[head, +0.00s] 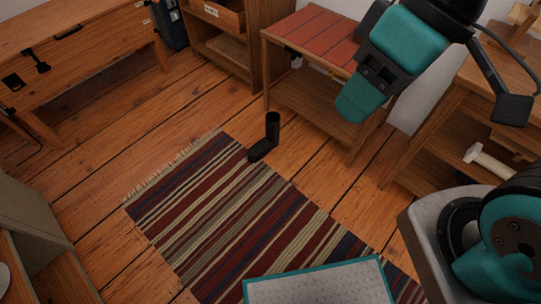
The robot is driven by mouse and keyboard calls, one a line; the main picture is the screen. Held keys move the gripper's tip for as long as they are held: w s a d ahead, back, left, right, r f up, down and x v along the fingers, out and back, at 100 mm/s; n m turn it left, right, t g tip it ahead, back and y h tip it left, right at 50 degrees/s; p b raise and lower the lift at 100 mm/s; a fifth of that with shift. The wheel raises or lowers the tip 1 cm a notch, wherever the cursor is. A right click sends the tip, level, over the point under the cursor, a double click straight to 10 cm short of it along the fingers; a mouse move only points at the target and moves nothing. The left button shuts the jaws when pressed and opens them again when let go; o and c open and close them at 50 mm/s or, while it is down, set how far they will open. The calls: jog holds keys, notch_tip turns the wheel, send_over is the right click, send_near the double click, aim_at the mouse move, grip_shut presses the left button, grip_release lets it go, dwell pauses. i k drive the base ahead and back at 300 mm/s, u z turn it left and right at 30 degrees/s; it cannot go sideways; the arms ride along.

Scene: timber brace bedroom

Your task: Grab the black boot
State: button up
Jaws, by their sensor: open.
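A black boot (270,136) stands upright on the floor at the far edge of the striped rug, near the middle of the head view. Its toe points to the lower left and reaches the rug edge. My gripper (356,106) is in the upper right of the view, teal and black, well above the floor and to the right of the boot, apart from it. It is open, and I see nothing between its jaws. The boot is fully in view.
A striped rug (215,225) lies on the plank floor. A small red-topped table (318,36) stands behind the boot, with a wooden shelf unit (225,50) to its left. A wooden bench (85,45) is at upper left. Bare floor (130,130) lies left of the boot.

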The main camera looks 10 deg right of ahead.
aim_at(261, 149)
jog(key=k, duration=0.15)
jog(key=u, duration=1.05)
jog(key=i, duration=1.05)
jog(key=u, duration=0.35)
jog(key=i, duration=1.2)
jog(key=z, duration=1.9)
